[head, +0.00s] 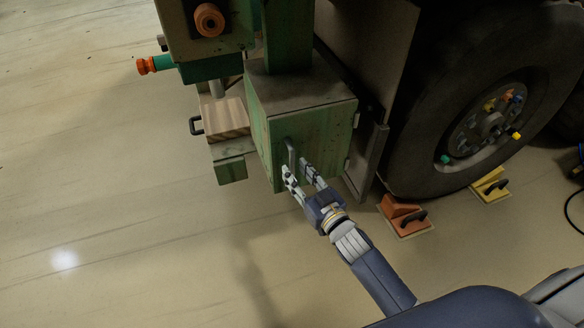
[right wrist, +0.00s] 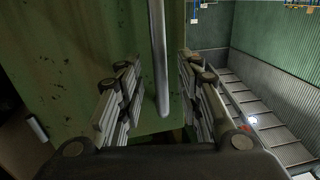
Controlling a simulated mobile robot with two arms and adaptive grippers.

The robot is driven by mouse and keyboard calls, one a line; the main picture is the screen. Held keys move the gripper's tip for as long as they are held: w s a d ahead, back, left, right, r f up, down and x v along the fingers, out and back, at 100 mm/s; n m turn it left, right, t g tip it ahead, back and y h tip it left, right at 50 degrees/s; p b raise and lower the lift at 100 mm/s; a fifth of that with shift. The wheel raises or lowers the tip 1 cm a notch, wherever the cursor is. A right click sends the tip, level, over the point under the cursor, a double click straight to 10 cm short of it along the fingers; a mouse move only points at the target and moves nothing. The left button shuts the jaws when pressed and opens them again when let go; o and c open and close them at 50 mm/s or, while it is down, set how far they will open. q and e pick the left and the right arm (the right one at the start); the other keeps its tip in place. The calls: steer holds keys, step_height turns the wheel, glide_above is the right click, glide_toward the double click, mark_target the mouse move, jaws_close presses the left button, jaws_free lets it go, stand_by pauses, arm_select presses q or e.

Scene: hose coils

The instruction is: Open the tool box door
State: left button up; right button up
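The green tool box (head: 325,120) hangs at the truck's side beside the big wheel. Its green door faces me, closed, with hinges along the right edge in the head view. A grey upright bar handle (head: 291,152) is on the door's left part. My right gripper (head: 301,174) is at the handle's lower end with its fingers apart. In the right wrist view the handle (right wrist: 159,60) runs down between the two open fingers (right wrist: 160,95), with a gap on both sides. My left gripper is not in view.
The truck wheel (head: 480,110) stands right of the box. An orange wheel chock (head: 404,214) and a yellow one (head: 489,186) lie on the floor by it. A wooden block (head: 226,119) sits left of the box. The floor at the left is clear.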

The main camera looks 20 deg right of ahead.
mark_target(293, 169)
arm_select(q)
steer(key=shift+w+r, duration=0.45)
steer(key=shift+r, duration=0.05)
arm_select(e)
steer(key=shift+x, duration=1.55)
jaws_close()
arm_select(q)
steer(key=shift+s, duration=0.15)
